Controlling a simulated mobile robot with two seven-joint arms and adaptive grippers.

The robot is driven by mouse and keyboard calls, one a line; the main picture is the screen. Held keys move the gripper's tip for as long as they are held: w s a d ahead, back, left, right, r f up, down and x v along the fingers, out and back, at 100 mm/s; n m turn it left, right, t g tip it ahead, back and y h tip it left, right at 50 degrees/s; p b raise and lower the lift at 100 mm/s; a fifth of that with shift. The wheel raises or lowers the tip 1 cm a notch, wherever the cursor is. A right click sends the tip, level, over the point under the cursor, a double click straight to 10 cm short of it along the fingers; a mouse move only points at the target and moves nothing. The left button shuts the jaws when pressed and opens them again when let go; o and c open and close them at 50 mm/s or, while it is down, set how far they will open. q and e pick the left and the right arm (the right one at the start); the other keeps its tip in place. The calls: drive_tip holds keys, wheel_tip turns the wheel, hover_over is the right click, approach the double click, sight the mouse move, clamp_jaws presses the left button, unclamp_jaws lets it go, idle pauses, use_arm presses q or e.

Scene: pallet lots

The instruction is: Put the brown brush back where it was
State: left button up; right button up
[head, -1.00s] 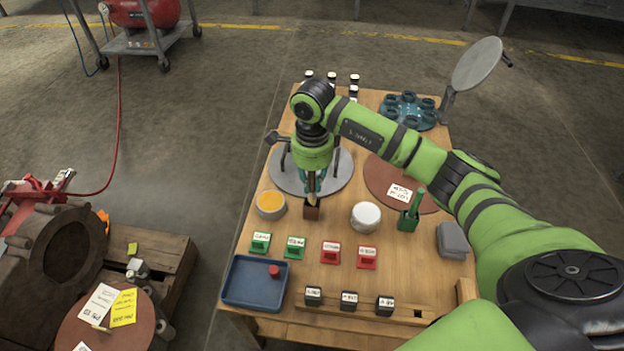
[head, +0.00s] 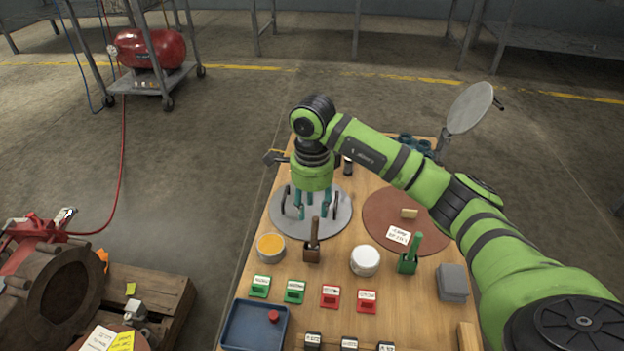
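The brown brush (head: 314,229) stands upright with its lower end in a small dark brown holder (head: 312,254) on the wooden table. My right gripper (head: 313,212) is open and empty, pointing down just behind the brush, over the grey disc. Its teal fingers are spread apart and look clear of the handle. A green brush (head: 416,243) stands in a green holder (head: 407,263) to the right. My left gripper is out of view.
A tin with orange contents (head: 270,247) and a white-lidded jar (head: 365,261) flank the brown holder. The grey disc (head: 335,222) carries dark upright pieces. Green and red labelled blocks (head: 330,296) and a blue tray (head: 250,330) are in front.

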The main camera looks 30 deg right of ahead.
use_arm(q)
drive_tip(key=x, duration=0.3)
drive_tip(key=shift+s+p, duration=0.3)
drive_tip(key=shift+p, duration=0.1)
use_arm(e)
wheel_tip(320, 180, up, 6)
idle(1.1)
